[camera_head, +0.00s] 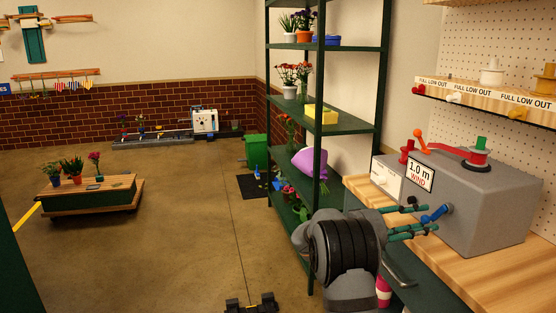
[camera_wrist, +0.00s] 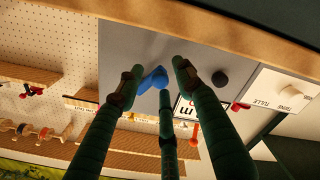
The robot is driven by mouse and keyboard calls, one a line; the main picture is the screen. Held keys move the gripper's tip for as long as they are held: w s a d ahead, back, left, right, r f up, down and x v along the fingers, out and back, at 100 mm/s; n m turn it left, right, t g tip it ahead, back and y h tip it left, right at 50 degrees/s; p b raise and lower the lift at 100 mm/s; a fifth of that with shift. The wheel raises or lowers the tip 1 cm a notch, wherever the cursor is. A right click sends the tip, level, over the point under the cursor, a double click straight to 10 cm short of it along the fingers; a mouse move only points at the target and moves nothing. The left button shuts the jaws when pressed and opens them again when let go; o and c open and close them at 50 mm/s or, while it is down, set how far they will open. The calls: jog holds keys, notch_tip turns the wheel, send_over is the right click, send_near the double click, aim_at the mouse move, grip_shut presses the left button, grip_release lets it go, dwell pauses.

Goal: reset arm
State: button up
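My gripper (camera_head: 424,219) is in front of the grey winding machine (camera_head: 462,215), with its green fingers pointing at the machine's front face. In the wrist view, my gripper (camera_wrist: 160,80) shows its fingers spread apart with nothing clearly held between them. A blue handle (camera_head: 436,214) sticks out of the machine close to the fingertips. It also shows in the wrist view (camera_wrist: 153,79), between and beyond the fingers. I cannot tell whether any finger touches it.
The machine stands on a wooden bench (camera_head: 500,272) below a pegboard shelf (camera_head: 490,95). A green rack (camera_head: 335,125) with flowers and a purple bouquet (camera_head: 309,162) stands just left of my arm. The floor (camera_head: 190,240) farther left is mostly open, with a low plant cart (camera_head: 90,195).

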jog(key=v, duration=0.6)
jog(key=shift+r, duration=0.1)
